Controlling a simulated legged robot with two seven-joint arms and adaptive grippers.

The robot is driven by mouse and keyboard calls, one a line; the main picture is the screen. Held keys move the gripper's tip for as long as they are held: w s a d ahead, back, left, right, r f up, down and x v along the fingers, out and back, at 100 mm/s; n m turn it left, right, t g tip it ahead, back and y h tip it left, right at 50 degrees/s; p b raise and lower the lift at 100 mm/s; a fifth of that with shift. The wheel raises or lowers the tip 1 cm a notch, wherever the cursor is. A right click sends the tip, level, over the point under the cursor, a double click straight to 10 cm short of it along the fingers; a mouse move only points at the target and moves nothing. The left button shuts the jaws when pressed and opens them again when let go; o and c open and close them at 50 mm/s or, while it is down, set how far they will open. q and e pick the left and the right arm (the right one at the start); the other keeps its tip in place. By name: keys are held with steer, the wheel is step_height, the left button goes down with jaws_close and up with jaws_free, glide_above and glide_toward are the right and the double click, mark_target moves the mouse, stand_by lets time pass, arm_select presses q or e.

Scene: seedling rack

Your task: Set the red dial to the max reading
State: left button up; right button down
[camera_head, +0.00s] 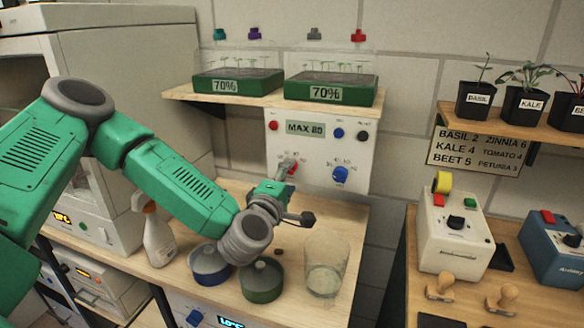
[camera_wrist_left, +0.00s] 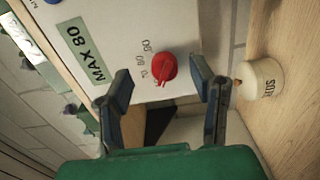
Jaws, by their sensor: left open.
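The red dial (camera_head: 292,165) is on the lower left of the white control panel (camera_head: 318,131), under a green-grey MAX 80 label (camera_head: 305,129). In the left wrist view the red dial (camera_wrist_left: 163,67) sits beside scale numbers that seem to read 70, 80 and 90. I cannot tell its exact setting. My left gripper (camera_head: 285,180) is just in front of the dial and partly hides it. In the left wrist view my left gripper (camera_wrist_left: 160,72) is open, with one finger to each side of the dial, not visibly touching it. My right gripper is not in view.
A blue dial (camera_head: 340,175) is right of the red one. A shelf with seedling trays (camera_head: 330,94) overhangs the panel. A spray bottle (camera_head: 158,236), blue and green round containers (camera_head: 209,266) and a clear beaker (camera_head: 325,267) stand on the bench below my left arm.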

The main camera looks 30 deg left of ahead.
mark_target(293, 169)
arm_select(q)
steer(key=w+a, duration=0.3)
steer(key=a, duration=0.1)
steer(key=shift+w+a+f, duration=0.35)
steer(key=shift+f, duration=0.1)
steer(key=shift+d, duration=0.3)
steer(key=c, duration=0.3)
steer(key=shift+d+r, duration=0.15)
steer(key=shift+d, duration=0.35)
steer(key=shift+d+r, duration=0.15)
steer(key=shift+d, duration=0.35)
steer(key=c, duration=0.8)
steer(key=shift+d, duration=0.3)
steer(key=shift+c, duration=0.2)
steer(key=shift+a, duration=0.5)
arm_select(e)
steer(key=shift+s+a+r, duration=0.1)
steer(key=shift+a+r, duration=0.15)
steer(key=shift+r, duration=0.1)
